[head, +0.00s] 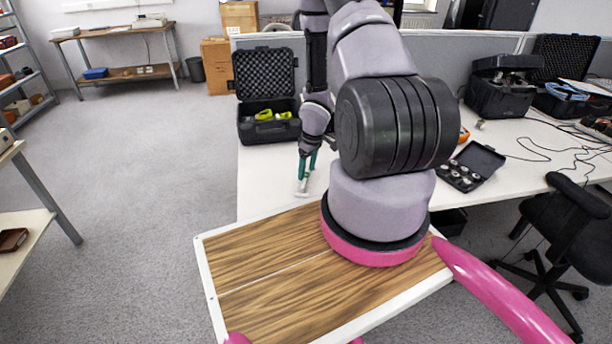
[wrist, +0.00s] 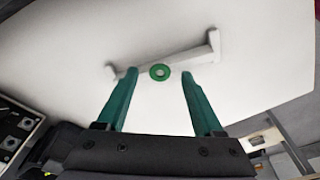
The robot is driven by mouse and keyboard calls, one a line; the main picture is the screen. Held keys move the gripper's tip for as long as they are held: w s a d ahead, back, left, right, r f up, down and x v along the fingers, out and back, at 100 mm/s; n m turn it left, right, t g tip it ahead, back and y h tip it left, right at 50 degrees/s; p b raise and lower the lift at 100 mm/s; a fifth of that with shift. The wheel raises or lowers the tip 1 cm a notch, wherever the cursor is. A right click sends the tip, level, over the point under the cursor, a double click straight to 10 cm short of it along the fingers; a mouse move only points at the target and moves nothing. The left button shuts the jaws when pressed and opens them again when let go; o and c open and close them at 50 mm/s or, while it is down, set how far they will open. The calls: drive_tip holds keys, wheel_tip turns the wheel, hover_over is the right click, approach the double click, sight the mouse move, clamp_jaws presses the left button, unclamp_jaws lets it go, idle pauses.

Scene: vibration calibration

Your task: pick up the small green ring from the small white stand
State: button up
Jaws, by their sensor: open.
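The small green ring (wrist: 160,72) shows in the wrist view, flat and round with a pale centre. It is at the near edge of the small white stand (wrist: 185,57), a narrow bar with raised ends that lies on the white table. My gripper (wrist: 157,75) has its two green fingers spread apart, with the ring between the fingertips in the picture and no visible contact. I cannot tell the height gap. In the head view my gripper (head: 304,178) points down over the stand (head: 303,188) near the table's front edge; the ring cannot be made out there.
The white table (head: 262,180) is clear around the stand. An open black case (head: 268,118) with yellow items stands behind it. A small open black case (head: 470,168) with metal pieces lies to the right. A wooden-topped board (head: 270,255) is in front.

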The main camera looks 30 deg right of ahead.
sight(307, 174)
clamp_jaws()
idle(0.3)
wheel_tip(307, 174, up, 14)
idle(0.9)
